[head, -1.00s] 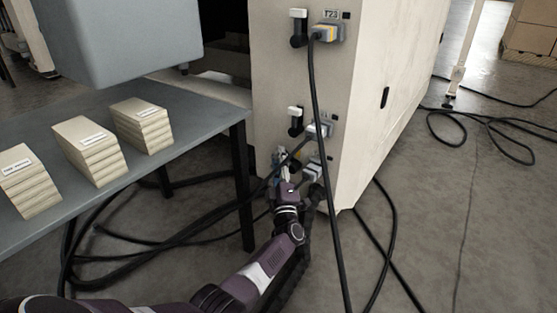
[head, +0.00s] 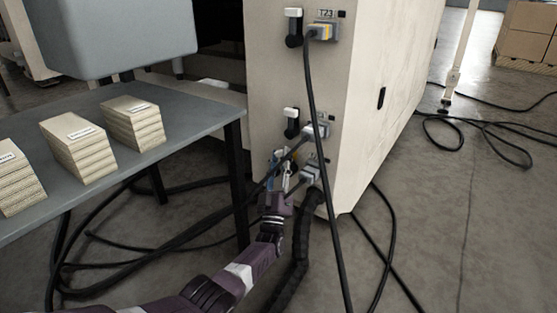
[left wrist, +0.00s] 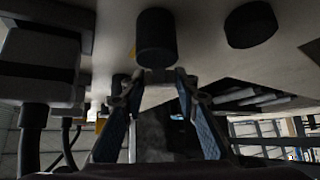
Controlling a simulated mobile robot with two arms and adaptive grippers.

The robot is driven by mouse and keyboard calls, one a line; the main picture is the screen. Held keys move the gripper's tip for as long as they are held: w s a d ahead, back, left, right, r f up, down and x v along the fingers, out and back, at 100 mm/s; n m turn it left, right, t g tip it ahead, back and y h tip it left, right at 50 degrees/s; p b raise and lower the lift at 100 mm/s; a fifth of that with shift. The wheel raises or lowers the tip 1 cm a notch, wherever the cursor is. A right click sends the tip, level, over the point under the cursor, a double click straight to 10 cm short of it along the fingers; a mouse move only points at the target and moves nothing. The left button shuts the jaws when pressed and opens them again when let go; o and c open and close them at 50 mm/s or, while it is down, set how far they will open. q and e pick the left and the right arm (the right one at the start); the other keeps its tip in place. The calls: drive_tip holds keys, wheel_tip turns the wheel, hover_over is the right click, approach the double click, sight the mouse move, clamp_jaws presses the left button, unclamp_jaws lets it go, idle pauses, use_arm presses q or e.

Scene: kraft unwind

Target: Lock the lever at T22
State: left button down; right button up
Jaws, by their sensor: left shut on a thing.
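The pale cabinet (head: 270,75) carries a column of levers with white handles and dark bases, each beside a plugged connector. The top lever (head: 293,28) is beside the T23 label. The middle lever (head: 291,122) is below it; its label is too small to read. My left gripper (head: 279,162) is at the lowest position, beside the grey lower connector (head: 311,172), and hides most of the lower lever there. In the left wrist view its blue-padded fingers (left wrist: 160,80) close around a small part below a dark round knob (left wrist: 155,38). My right gripper is not in view.
Black cables hang from the connectors close to my left arm. A grey table (head: 190,115) with stacks of packs (head: 77,150) stands at the left. More cables lie on the floor at the right (head: 490,125), where there is open room.

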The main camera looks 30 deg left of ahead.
use_arm(q)
drive_tip(key=shift+d+m+h, duration=0.2)
drive_tip(key=shift+m+h, duration=0.2)
drive_tip(key=shift+m, duration=0.1)
drive_tip(key=c, duration=1.5)
unclamp_jaws()
drive_tip(key=shift+f, duration=0.1)
drive_tip(key=v, duration=1.2)
drive_tip(key=shift+w+a+f, duration=0.1)
drive_tip(key=shift+c, duration=0.2)
